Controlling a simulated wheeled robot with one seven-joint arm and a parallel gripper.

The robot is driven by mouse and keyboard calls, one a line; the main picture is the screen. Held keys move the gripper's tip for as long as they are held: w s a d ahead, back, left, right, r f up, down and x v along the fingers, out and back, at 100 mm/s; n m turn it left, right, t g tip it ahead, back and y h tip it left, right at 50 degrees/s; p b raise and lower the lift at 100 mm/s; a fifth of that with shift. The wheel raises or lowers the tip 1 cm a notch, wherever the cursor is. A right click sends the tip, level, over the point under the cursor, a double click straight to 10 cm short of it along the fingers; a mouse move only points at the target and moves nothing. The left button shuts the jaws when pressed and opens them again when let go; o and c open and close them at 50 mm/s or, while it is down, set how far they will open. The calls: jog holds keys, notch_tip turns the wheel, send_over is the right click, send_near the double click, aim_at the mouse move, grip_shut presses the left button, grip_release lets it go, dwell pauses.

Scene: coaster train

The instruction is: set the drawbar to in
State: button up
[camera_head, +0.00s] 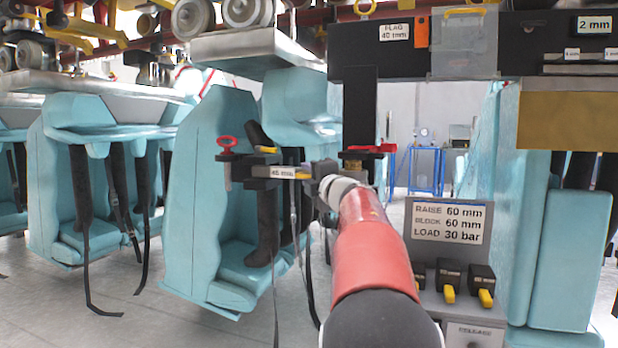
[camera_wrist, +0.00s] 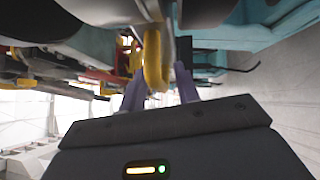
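A yellow loop handle (camera_wrist: 156,62) is large in the wrist view. My gripper (camera_wrist: 160,75) has its two purple-grey fingers apart, one on each side of the loop's lower end; I see no clear contact. In the head view my red arm reaches up to a dark block with a "45 mm" label (camera_head: 283,172), in front of the teal seats. My fingers are too small there to make out. A small yellow piece (camera_head: 267,149) and a red-topped pin (camera_head: 226,143) are at this block. No part is marked as the drawbar, so I cannot tell which it is.
A grey panel (camera_head: 449,222) with "RAISE 60 mm" text and yellow levers stands right of my arm. A dark beam (camera_head: 410,58) runs above. A red handle (camera_head: 369,149) is close by my arm. Teal seats (camera_head: 205,160) with hanging straps fill the left.

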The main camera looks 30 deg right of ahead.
jog(key=shift+f, duration=0.1)
jog(key=s+b, duration=0.1)
jog(key=s, duration=0.6)
jog(key=shift+s+a+f, duration=0.35)
jog(key=shift+a+f, duration=0.05)
jog(key=shift+f, duration=0.05)
jog(key=s+a+f+m+g+y, duration=0.1)
jog(key=s+a+f+m+g, duration=0.5)
jog(key=s+a+f, duration=0.8)
jog(key=s+a+f+m+g+y, duration=0.1)
jog(key=s+a+f+m+g, duration=0.6)
jog(key=s+a+f+m, duration=0.5)
jog(key=s+a+f, duration=0.2)
jog(key=a+f, duration=0.1)
jog(key=f, duration=0.4)
jog(key=shift+s+a+g, duration=0.25)
jog(key=shift+g, duration=0.05)
